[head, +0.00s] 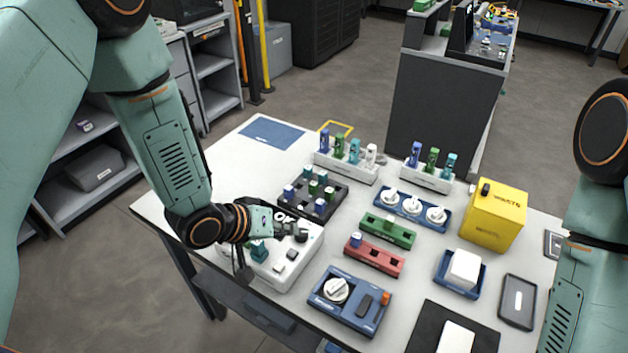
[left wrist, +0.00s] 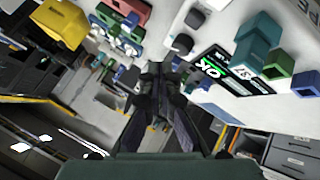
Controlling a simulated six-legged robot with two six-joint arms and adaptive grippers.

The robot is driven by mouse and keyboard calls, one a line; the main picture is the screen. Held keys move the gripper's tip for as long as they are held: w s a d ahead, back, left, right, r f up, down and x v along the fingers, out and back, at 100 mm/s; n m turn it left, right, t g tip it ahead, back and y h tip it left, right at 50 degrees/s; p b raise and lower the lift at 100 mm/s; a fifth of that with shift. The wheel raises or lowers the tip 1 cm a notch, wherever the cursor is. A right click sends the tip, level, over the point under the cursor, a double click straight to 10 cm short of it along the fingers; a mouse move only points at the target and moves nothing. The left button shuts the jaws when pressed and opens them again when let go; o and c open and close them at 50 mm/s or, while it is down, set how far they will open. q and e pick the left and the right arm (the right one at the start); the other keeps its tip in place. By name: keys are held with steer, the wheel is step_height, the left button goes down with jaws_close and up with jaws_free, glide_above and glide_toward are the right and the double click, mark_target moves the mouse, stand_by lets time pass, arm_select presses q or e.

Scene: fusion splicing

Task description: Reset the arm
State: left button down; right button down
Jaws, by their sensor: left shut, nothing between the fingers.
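My left arm reaches in from the left in the head view. Its gripper (head: 290,230) is shut and empty, over the white device (head: 270,278) at the table's front left. In the left wrist view the dark fingers (left wrist: 160,78) are together with nothing between them.
A black rack (head: 335,206) with colored pieces stands behind the device. A blue box with a white dial (head: 336,290) is to its right. Green (head: 388,230) and red (head: 374,255) holders and a yellow waste box (head: 494,215) stand farther right. The table's back left (head: 245,160) is mostly free.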

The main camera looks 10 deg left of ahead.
arm_select(q)
steer(key=shift+s+a+f+m, duration=0.15)
steer(key=shift+a+m, duration=0.1)
steer(key=shift+m, duration=0.25)
steer(key=s+a+f+g+y+b, duration=0.2)
steer(key=s+f+b, duration=0.4)
steer(key=s+f, duration=0.6)
steer(key=s+a+f+g+y+b, duration=0.3)
steer(key=s+a+f+g+b, duration=0.2)
steer(key=s+f, duration=0.7)
steer(key=s+b, duration=0.2)
steer(key=s, duration=0.3)
steer(key=shift+s+a+f+y, duration=0.25)
steer(key=shift+s+f+y, duration=0.05)
